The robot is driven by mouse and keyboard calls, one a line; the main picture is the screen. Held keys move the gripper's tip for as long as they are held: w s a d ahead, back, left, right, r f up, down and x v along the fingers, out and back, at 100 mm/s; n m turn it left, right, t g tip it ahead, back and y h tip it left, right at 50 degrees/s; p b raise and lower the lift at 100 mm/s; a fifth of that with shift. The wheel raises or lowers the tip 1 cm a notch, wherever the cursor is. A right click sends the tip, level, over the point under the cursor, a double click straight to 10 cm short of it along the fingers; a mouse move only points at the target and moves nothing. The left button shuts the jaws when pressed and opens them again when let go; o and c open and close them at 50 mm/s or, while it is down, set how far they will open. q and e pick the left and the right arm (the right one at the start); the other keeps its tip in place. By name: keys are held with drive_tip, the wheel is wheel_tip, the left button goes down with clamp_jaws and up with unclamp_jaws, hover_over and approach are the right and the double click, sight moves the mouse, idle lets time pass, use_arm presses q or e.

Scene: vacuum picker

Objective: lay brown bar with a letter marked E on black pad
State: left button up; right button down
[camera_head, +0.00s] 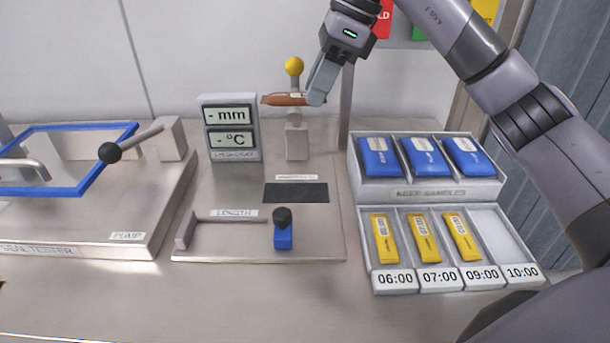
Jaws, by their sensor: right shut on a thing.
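My right gripper (317,92) comes in from the upper right and is shut on a brown bar (284,99). The bar is held roughly level, in the air, and points left from the fingers. A small pale mark shows on it, but the letter cannot be read. The black pad (296,193) is a flat dark rectangle on the metal plate, lower in the picture than the bar. Nothing lies on the pad. My left gripper is not in view.
A display (229,128) reading mm and °C stands left of the bar. A post with a yellow ball (294,66) rises behind it. Trays with blue packs (423,157) and yellow bars (423,238) stand right.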

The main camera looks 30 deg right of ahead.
wheel_tip(320, 180, down, 17)
idle(0.4)
drive_tip(key=shift+s+f+b, duration=0.1)
drive_tip(key=shift+f+b, duration=0.4)
drive_tip(key=shift+f, duration=0.1)
drive_tip(key=c, duration=0.8)
unclamp_jaws()
drive_tip(key=shift+r+p, duration=0.45)
drive_tip(key=shift+r, duration=0.05)
drive_tip(key=v, duration=1.2)
drive_tip(key=shift+r, duration=0.15)
